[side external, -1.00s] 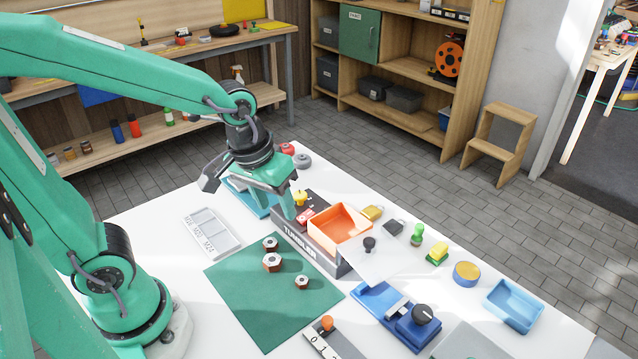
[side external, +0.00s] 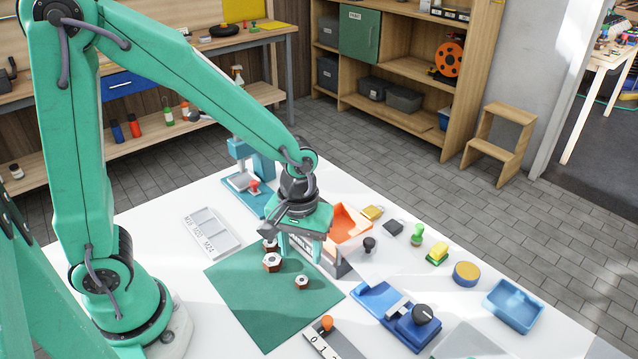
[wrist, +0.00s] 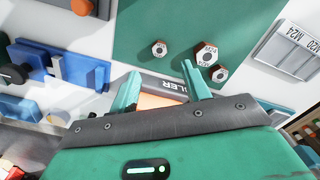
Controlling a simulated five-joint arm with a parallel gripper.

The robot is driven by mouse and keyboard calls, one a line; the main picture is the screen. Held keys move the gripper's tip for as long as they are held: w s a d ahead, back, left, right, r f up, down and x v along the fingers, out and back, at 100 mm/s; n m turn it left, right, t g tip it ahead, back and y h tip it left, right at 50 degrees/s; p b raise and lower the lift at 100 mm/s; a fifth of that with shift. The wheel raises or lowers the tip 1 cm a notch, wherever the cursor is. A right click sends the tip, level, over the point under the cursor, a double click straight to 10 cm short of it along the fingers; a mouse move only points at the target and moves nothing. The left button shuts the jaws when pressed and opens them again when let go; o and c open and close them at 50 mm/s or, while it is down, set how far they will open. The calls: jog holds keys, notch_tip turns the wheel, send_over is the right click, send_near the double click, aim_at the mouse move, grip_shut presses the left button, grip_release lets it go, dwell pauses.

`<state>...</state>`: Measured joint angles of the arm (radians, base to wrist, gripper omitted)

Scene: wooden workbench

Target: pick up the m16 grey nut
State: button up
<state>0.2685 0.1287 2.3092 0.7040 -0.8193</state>
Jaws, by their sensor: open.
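Three hex nuts with pale tops and brownish sides are on the green mat (side external: 265,310). One nut (side external: 302,282) is apart at the right; it also shows in the wrist view (wrist: 160,48). A larger-looking nut (side external: 272,262) sits left of it, also in the wrist view (wrist: 207,55). I cannot tell which is the M16.
A tray labelled M16, M20, M24 (side external: 212,233) lies left. A blue fixture (side external: 395,313) is at the right. The mat's front is clear.

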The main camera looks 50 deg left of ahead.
aim_at(303, 278)
jog(key=shift+f, duration=1.15)
jog(key=shift+f, duration=2.65)
jog(key=shift+w, duration=0.1)
grip_shut()
